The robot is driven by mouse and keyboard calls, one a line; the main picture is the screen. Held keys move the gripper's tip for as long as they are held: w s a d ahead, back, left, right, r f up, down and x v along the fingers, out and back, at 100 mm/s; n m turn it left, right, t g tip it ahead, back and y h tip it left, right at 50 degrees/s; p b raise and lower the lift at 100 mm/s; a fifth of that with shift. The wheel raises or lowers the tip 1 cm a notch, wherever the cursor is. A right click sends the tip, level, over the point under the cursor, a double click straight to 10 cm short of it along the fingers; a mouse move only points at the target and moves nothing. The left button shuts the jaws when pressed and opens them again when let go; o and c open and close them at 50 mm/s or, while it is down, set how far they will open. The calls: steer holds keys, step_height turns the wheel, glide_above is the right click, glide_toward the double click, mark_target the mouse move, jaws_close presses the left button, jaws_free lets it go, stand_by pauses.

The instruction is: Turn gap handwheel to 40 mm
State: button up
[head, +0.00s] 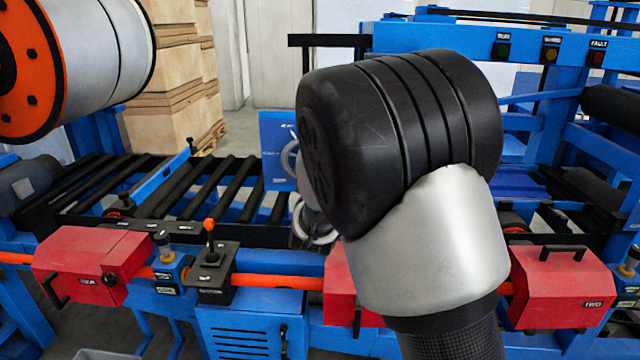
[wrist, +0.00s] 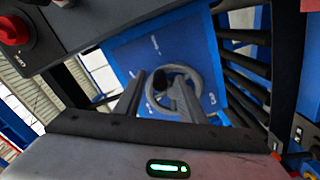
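The gap handwheel (wrist: 205,93) is a grey ring with a dark knob (wrist: 160,80), mounted on a blue panel (wrist: 130,50) with small white marks. In the head view the wheel (head: 289,158) shows only in part, at the edge of its blue panel (head: 272,135), behind my arm. My gripper (wrist: 158,84) points at the wheel with its two fingers apart, the knob appearing between the fingertips. I cannot tell whether the fingers touch it. The marks are too small to read. In the head view my arm hides most of the gripper.
A black roller conveyor (head: 180,185) runs behind the front rail. Red boxes (head: 92,268) and a black joystick box (head: 212,270) with an orange-topped lever sit along the front. A grey control box with a red knob (wrist: 14,30) is close by at upper left in the wrist view.

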steer(key=s, duration=1.6)
steer(key=shift+s+a, duration=0.15)
steer(key=shift+a, duration=0.1)
steer(key=shift+r, duration=0.1)
steer(key=s+d+r+m+g+y+p, duration=0.4)
steer(key=s+d+r+m+g+p, duration=0.2)
steer(key=s+r+g, duration=0.15)
steer(key=s+d+m+g+h+p, duration=0.1)
steer(key=s+d+m+g, duration=0.1)
steer(key=s+d, duration=0.3)
steer(key=s+d+m+g+h+p, duration=0.2)
steer(key=s+d, duration=0.3)
steer(key=s, duration=0.6)
steer(key=shift+s+d+f+m+g, duration=0.25)
steer(key=shift+m+g, duration=0.2)
steer(key=shift+m, duration=0.35)
steer(key=shift+a, duration=0.1)
